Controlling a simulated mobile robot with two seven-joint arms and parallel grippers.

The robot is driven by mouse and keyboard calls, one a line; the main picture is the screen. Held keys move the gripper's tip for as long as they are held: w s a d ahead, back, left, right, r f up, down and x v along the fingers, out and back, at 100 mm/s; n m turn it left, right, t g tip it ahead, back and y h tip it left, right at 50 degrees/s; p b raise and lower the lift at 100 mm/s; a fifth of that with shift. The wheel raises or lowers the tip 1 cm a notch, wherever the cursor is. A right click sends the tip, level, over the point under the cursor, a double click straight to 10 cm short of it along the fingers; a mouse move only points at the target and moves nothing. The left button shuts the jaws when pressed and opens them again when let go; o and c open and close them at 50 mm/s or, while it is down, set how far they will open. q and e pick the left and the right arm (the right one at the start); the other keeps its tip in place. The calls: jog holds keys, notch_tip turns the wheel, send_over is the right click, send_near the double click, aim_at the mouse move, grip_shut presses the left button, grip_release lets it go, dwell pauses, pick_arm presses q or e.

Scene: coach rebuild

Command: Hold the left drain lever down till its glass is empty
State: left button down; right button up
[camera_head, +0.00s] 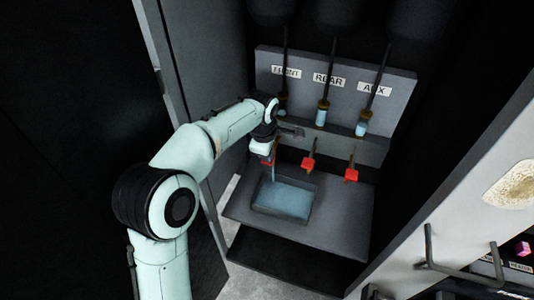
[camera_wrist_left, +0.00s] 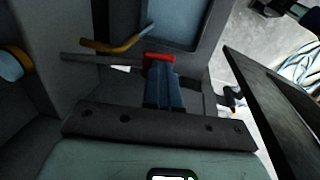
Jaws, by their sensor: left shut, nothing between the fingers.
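Three drain levers with red ends stand in a row under the glasses. The left lever (camera_head: 266,161) is at my left gripper (camera_head: 268,156), partly hidden by it. In the left wrist view the lever's red end (camera_wrist_left: 158,58) is right at the tips of the shut, empty fingers (camera_wrist_left: 160,80); whether they press it down I cannot tell. The FRONT glass (camera_head: 283,108) is mostly hidden behind my left arm, so its level is unclear. The REAR glass (camera_head: 321,117) and AUX glass (camera_head: 362,127) show pale blue liquid. My right gripper is not in view.
A tray (camera_head: 285,199) with blue liquid sits below the levers on a grey shelf (camera_head: 335,228). The middle lever (camera_head: 308,163) and right lever (camera_head: 351,174) are close by on the right. A grey panel with a handle (camera_head: 460,262) stands at the lower right.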

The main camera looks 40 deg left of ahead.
pick_arm(q)
jog(key=shift+r, duration=0.1)
pick_arm(e)
jog(key=shift+r, duration=0.15)
dwell(0.5)
pick_arm(q)
jog(key=shift+r+p, duration=0.7)
pick_arm(e)
jog(key=shift+w+r, duration=0.25)
jog(key=shift+r, duration=0.35)
